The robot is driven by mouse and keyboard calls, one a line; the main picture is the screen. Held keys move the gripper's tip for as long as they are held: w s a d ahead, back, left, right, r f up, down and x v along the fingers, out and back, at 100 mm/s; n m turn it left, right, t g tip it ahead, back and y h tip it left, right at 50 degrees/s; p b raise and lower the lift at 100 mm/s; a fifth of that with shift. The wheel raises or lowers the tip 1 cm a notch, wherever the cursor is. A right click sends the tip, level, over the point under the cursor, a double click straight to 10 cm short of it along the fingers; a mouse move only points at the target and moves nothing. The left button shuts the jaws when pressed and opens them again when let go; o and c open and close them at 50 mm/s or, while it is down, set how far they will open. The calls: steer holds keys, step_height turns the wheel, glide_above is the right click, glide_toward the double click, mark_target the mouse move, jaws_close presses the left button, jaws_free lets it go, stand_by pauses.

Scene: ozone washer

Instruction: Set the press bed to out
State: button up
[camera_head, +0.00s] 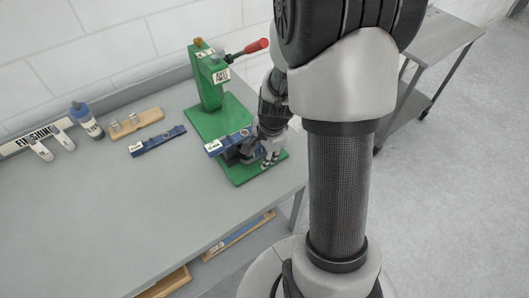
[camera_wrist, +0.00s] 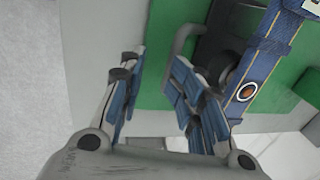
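The green press (camera_head: 207,85) stands on the grey bench, with a red-tipped lever (camera_head: 256,46) pointing right. On its green base plate (camera_head: 245,176) is the dark press bed (camera_wrist: 225,35), bearing a blue bar (camera_head: 226,143) with a white label. The bar also shows in the wrist view (camera_wrist: 262,65), with a round orange-centred spot. A grey looped handle (camera_wrist: 178,42) sticks out from the bed. My gripper (camera_wrist: 158,95) is open over the base plate, the handle's loop between its fingers, closer to the right one. Whether a finger touches it I cannot tell. In the head view my arm partly hides the bed.
To the left of the press lie another blue bar (camera_head: 157,140), a wooden block (camera_head: 136,124) with metal pieces, a blue-capped bottle (camera_head: 87,121) and small white containers (camera_head: 41,150). The bench front (camera_head: 150,220) is clear. A side table (camera_head: 430,50) stands at right.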

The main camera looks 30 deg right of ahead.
steer(key=shift+s+r+p, duration=0.2)
steer(key=shift+r+p, duration=0.65)
steer(key=shift+r, duration=0.2)
steer(key=shift+s+r+p, duration=0.15)
steer(key=shift+r+p, duration=0.7)
steer(key=shift+r, duration=0.15)
steer(key=s+r+p, duration=0.3)
steer(key=r+p, duration=1)
steer(key=r, duration=0.2)
steer(key=shift+r, duration=0.3)
steer(key=shift+d, duration=0.1)
step_height(320, 180, up, 12)
steer(key=s, duration=0.2)
steer(key=shift+s, duration=0.2)
steer(key=shift+f, duration=0.15)
